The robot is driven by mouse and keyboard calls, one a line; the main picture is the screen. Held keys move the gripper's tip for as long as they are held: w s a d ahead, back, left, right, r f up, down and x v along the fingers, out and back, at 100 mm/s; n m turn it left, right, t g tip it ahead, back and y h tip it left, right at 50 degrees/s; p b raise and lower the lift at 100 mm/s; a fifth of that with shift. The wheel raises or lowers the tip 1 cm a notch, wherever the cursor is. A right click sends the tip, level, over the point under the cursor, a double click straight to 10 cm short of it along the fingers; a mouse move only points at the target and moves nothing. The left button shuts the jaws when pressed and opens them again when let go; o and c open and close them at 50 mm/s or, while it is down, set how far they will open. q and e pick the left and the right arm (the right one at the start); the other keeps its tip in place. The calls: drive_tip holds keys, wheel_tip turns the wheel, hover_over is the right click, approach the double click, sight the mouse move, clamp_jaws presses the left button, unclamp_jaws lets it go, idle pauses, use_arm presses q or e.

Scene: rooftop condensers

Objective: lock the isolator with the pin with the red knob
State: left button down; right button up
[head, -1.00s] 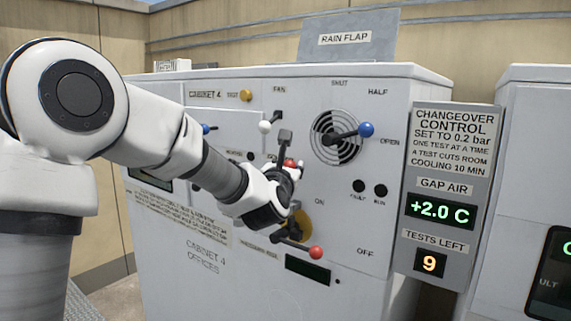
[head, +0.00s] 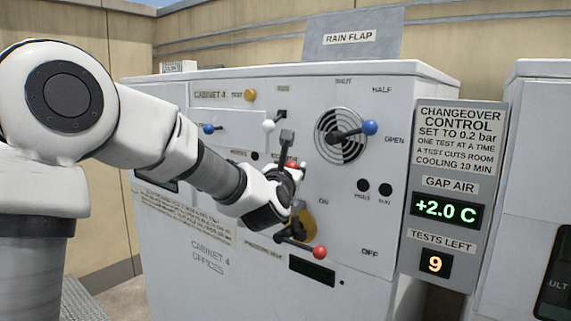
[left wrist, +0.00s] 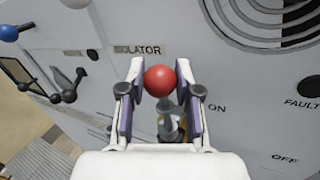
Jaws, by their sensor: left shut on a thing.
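My left gripper (head: 290,176) is in front of the cabinet's front panel. In the left wrist view its fingers (left wrist: 160,88) are closed on either side of a round red knob (left wrist: 160,80), the pin's knob, with a short grey shaft (left wrist: 170,128) behind it. The knob also shows as a small red patch (head: 292,165) at the gripper in the head view. Whether the pin's tip sits in a hole is hidden. A dark lever with a red ball (head: 319,252) points lower right from a yellow plate (head: 307,228), between the ON and OFF marks.
The cabinet (head: 215,285) carries other levers close by: one with a blue ball (head: 370,127) over a round grille, one white (head: 268,125), one blue (head: 208,128). A control panel (head: 455,130) reads +2.0 C and 9 tests left.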

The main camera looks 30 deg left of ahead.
use_arm(q)
drive_tip(key=shift+s+a+r, duration=0.1)
drive_tip(key=shift+a+r, duration=0.05)
drive_tip(key=shift+w+a, duration=0.15)
drive_tip(key=shift+w, duration=0.4)
drive_tip(key=shift+w+a+b, duration=0.15)
drive_tip(key=shift+b, duration=0.55)
idle(0.4)
drive_tip(key=shift+f+b, duration=2.75)
drive_tip(key=shift+b, duration=0.4)
idle(1.0)
drive_tip(key=c, duration=0.7)
unclamp_jaws()
